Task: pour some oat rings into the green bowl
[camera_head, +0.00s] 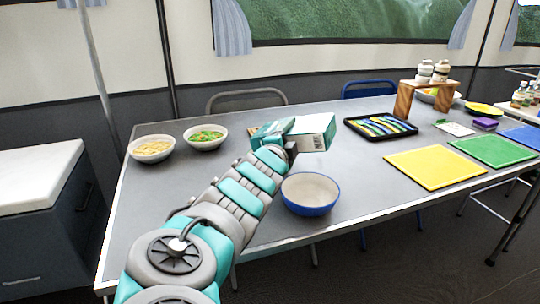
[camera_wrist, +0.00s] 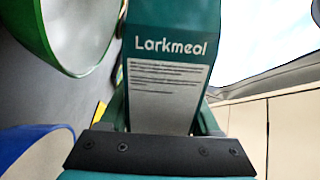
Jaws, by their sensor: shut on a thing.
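A teal and white carton marked Larkmeal (camera_wrist: 170,60) fills the middle of the wrist view, between the fingers of my gripper (camera_wrist: 162,118). My gripper is shut on it. In the head view the carton (camera_head: 314,132) is held tilted over the table, beyond the end of my arm. A green bowl (camera_wrist: 62,52) shows in part at the upper left of the wrist view, beside the carton. In the head view I cannot make the green bowl out; the arm and carton may hide it. No oat rings are visible.
A blue bowl (camera_head: 310,196) stands near the table's front edge, right of my arm. Two white bowls with yellow food (camera_head: 152,148) and green food (camera_head: 206,137) stand at left. A black tray (camera_head: 380,127), a yellow mat (camera_head: 436,167) and a wooden stand (camera_head: 405,100) are at right.

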